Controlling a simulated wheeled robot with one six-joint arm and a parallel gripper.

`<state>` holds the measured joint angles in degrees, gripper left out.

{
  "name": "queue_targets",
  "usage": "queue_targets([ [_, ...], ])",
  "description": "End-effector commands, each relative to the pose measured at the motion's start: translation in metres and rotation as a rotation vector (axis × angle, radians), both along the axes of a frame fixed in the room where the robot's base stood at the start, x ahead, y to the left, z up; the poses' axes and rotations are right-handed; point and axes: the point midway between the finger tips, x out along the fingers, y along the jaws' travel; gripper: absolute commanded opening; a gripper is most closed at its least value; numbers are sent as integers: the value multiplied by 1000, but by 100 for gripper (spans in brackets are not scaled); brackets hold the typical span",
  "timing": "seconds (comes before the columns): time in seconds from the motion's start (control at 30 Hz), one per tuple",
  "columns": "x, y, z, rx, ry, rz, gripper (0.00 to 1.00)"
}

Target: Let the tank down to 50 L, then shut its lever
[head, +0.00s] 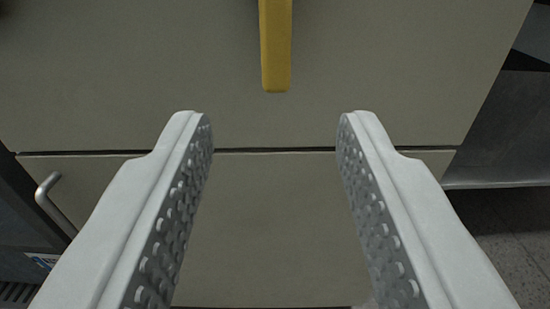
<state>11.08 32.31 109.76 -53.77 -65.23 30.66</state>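A yellow bar (276,48), which looks like the lever, points straight down from the top edge of the head view, in front of a grey-beige panel. Its upper end and pivot are cut off by the frame. My gripper (275,120) is open and empty, with its two pale, studded fingers wide apart. The fingertips are to either side of the bar's line and a little below its lower end in the picture. No contact shows. The tank's level and any scale are not in view.
A grey-beige panel (390,85) fills most of the view, with a dark horizontal seam below the bar. A bent metal handle (55,205) is at the lower left. Dark floor (505,225) shows at the lower right, below a metal edge.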

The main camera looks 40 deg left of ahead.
Motion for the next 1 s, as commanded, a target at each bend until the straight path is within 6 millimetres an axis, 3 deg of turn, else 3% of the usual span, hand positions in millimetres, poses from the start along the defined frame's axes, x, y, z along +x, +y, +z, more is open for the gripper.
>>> queue_targets([
  [0.1, -17, -13, 0, -1, 1, -2, 40],
  [0.33, -37, -28, 0, -1, 0, -1, 40],
  [1.0, -42, -30, 0, -1, 1, 0, 40],
])
